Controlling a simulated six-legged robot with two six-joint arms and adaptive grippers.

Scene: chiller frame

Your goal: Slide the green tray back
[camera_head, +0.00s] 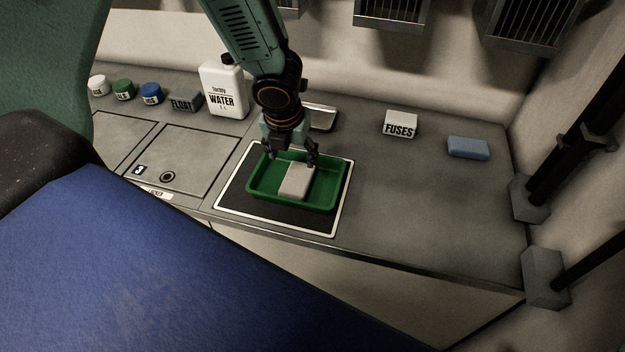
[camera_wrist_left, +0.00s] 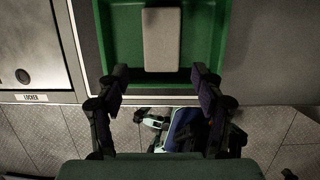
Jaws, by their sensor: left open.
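The green tray (camera_head: 322,200) lies on a dark square with a white border on the grey counter. A pale block (camera_head: 295,183) lies inside the tray. My left gripper (camera_head: 293,160) appears over the tray's back part in the head view. In the left wrist view, the open fingers (camera_wrist_left: 160,76) stand on either side at the tray's near wall (camera_wrist_left: 136,77), with nothing between them. The block (camera_wrist_left: 162,40) shows beyond them. I cannot tell whether the fingers touch the tray. My right gripper is not in view.
A water jug (camera_head: 224,92), a float box (camera_head: 185,103) and several small jars stand at the back left. A metal dish (camera_head: 322,117) lies behind the tray. A fuses box (camera_head: 401,124) and a blue block (camera_head: 468,148) are to the right. Counter between is clear.

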